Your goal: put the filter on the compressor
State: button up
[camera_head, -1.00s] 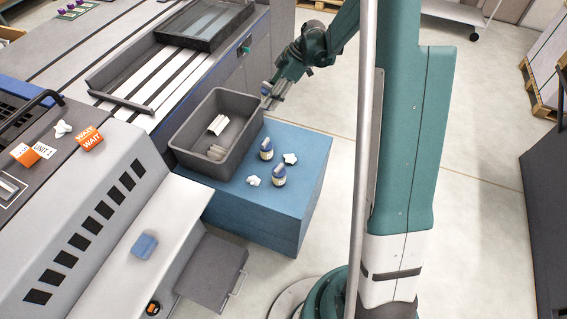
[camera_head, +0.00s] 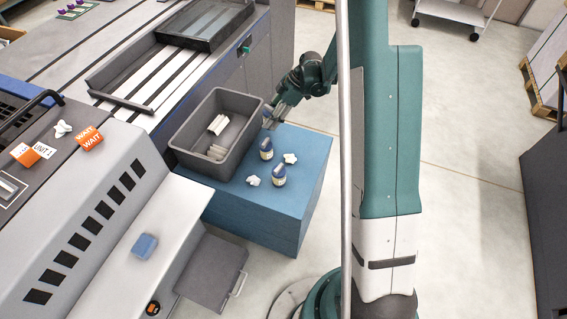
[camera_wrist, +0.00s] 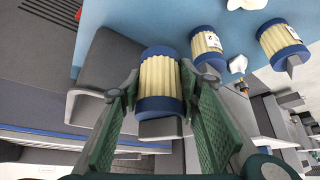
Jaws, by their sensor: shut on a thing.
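My gripper (camera_head: 277,112) is beside the right rim of the grey bin, above the back of the blue block. In the wrist view, my gripper (camera_wrist: 158,82) is shut on a filter (camera_wrist: 161,76) with a cream pleated body and blue end caps. The held filter is small and partly hidden in the head view (camera_head: 267,120). Two similar filters, one (camera_head: 266,149) nearer the bin and another (camera_head: 279,173), stand on the blue block; they also show in the wrist view (camera_wrist: 206,45) (camera_wrist: 281,42). I cannot tell which thing is the compressor.
The blue block (camera_head: 290,215) also bears crumpled white pieces (camera_head: 290,158) (camera_head: 252,181). The grey bin (camera_head: 200,167) holds pale rolls. A grey machine (camera_head: 75,215) with dark slots stands left, with a blue piece (camera_head: 144,246) on its ledge.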

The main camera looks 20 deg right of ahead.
aim_at(271, 134)
jog(key=shift+f, duration=0.1)
jog(key=shift+f+b, duration=0.75)
jog(key=shift+f, duration=2.3)
jog(key=shift+f+b, duration=0.5)
jog(key=shift+f, duration=1.35)
jog(key=shift+f, duration=0.2)
jog(key=o, duration=0.9)
jog(key=shift+r, duration=0.2)
jog(key=p+v, duration=0.3)
jog(key=v, duration=0.9)
